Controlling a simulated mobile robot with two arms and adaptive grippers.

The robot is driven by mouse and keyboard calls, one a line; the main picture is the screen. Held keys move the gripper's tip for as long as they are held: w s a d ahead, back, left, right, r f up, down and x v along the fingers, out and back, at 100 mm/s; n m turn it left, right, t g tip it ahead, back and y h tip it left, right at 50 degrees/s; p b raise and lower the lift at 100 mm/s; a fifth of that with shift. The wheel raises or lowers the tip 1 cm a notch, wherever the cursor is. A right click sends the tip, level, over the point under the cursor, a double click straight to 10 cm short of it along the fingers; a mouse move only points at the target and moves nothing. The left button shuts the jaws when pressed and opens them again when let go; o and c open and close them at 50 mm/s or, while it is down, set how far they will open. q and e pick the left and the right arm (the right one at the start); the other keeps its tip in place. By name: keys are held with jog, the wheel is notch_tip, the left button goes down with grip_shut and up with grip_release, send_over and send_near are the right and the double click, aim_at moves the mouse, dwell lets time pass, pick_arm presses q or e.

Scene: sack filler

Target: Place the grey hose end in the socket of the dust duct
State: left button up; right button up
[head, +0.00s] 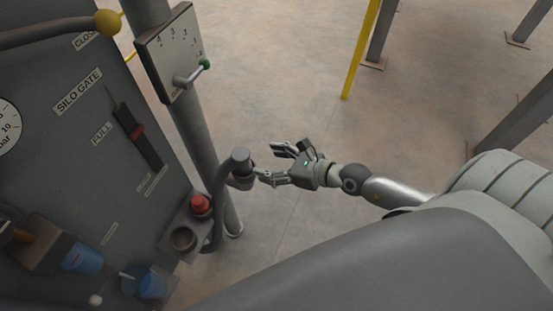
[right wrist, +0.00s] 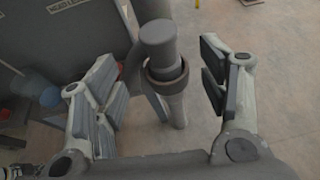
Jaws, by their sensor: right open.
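The grey hose end (head: 240,157) stands upright at the collar-like socket (head: 241,181) beside the thick dust duct (head: 197,135). In the right wrist view the hose end (right wrist: 158,40) rises through the ring of the socket (right wrist: 167,76), apparently seated in it; its depth is hidden. The grey hose (head: 218,205) curves down from it. My right gripper (head: 268,163) is open just right of the hose end. In the right wrist view its fingers stand apart on both sides of the hose end and socket, with gaps. My left gripper is not in view.
A bracket with a red knob (head: 201,204) and an empty round holder (head: 183,239) is below left. The control panel (head: 60,130) fills the left. A gauge plate with a green-tipped lever (head: 204,65) is on the duct. Clear floor (head: 290,70) lies beyond.

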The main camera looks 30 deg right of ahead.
jog(key=shift+v, duration=0.8)
jog(key=s+d+f+m+g+h, duration=0.15)
jog(key=d+f+m, duration=0.25)
jog(key=f+m, duration=0.45)
jog(key=s+d+f+m+h, duration=0.3)
jog(key=d+f+m, duration=0.1)
jog(key=f+m, duration=0.4)
jog(key=s+d+f+m+h, duration=0.2)
jog(key=d+f+m, duration=0.1)
jog(key=f+m, duration=0.55)
jog(key=s+a+f+m+g+h, duration=0.15)
jog(key=s+f+m+g, duration=0.4)
jog(key=s+f, duration=0.7)
jog(key=s+a+f+m+g, duration=0.1)
jog(key=s+a+f+m, duration=0.2)
jog(key=s+m, duration=0.2)
jog(key=s+a+f+m+g, duration=0.2)
jog(key=s+a+f+m, duration=0.2)
jog(key=s, duration=0.6)
jog(key=shift+m+y, duration=0.35)
jog(key=shift+y, duration=0.05)
